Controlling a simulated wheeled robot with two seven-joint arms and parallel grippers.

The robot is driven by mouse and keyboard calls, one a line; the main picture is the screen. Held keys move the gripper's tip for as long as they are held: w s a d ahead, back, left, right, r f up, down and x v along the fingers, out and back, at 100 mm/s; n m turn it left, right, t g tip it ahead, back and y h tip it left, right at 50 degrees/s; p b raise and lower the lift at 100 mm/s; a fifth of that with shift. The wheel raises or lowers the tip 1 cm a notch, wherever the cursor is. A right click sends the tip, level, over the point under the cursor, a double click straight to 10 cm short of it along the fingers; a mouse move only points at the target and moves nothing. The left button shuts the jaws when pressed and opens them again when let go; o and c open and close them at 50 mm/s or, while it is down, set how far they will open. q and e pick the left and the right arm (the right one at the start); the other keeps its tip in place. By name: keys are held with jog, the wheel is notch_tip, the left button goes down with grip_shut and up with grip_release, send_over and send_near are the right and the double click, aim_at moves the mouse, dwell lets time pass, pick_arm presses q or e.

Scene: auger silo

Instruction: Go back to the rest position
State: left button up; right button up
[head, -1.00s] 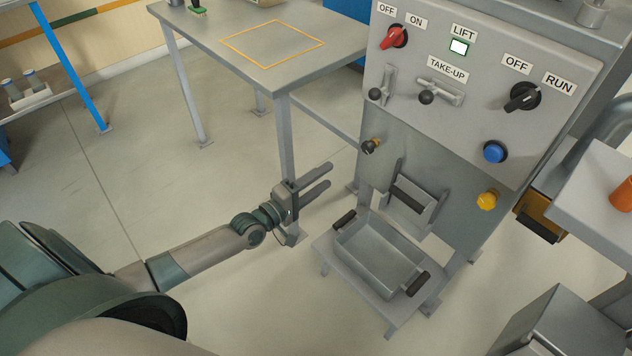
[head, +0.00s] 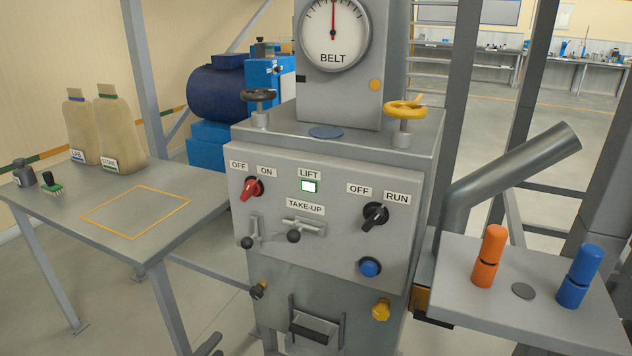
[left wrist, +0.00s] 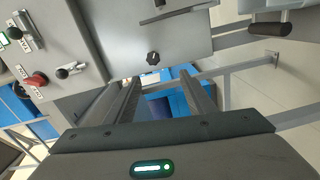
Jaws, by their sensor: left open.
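My left gripper (head: 209,345) shows only as dark fingertips at the bottom edge of the head view, left of the control cabinet (head: 270,245). In the left wrist view, the fingers of my left gripper (left wrist: 160,82) are apart with nothing between them. The lift lamp (head: 309,186) is lit white-green. My right gripper is in neither view.
A grey table (head: 70,225) with an orange outlined square stands left; two sacks stand at its back. A shelf (head: 590,320) at right holds an orange cylinder (head: 489,256) and a blue cylinder (head: 579,276). A yellow handwheel (head: 405,110) sits atop the cabinet. Floor shows between table and cabinet.

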pick_arm(q)
jog(key=s+d+f+m+g+y+p, duration=0.1)
jog(key=s+f+m+g+p, duration=0.15)
jog(key=f, duration=0.35)
jog(key=s+d+f+m+g+y+p, duration=0.1)
jog(key=s+d+f+m+p, duration=0.1)
jog(key=s+f, duration=0.25)
jog(key=s+d+f+m+g+y+p, duration=0.1)
jog(key=s+d+f+m+g+p, duration=0.1)
jog(key=s+f, duration=0.4)
jog(key=s+d+f+m+g+y+p, duration=0.1)
jog(key=s+f+m, duration=0.4)
jog(key=s, duration=0.5)
jog(key=s+d+f+m+g+p, duration=0.2)
jog(key=s+d+f+m+g, duration=0.1)
jog(key=s+f, duration=0.5)
jog(key=shift+s+d+m+g+y+p, duration=0.35)
jog(key=shift+s+d+g+y, duration=0.15)
jog(key=shift+g, duration=0.35)
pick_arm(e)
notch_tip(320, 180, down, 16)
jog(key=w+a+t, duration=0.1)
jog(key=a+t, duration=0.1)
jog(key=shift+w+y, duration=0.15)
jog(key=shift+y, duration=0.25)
pick_arm(q)
jog(key=shift+o, duration=0.5)
dwell(1.6)
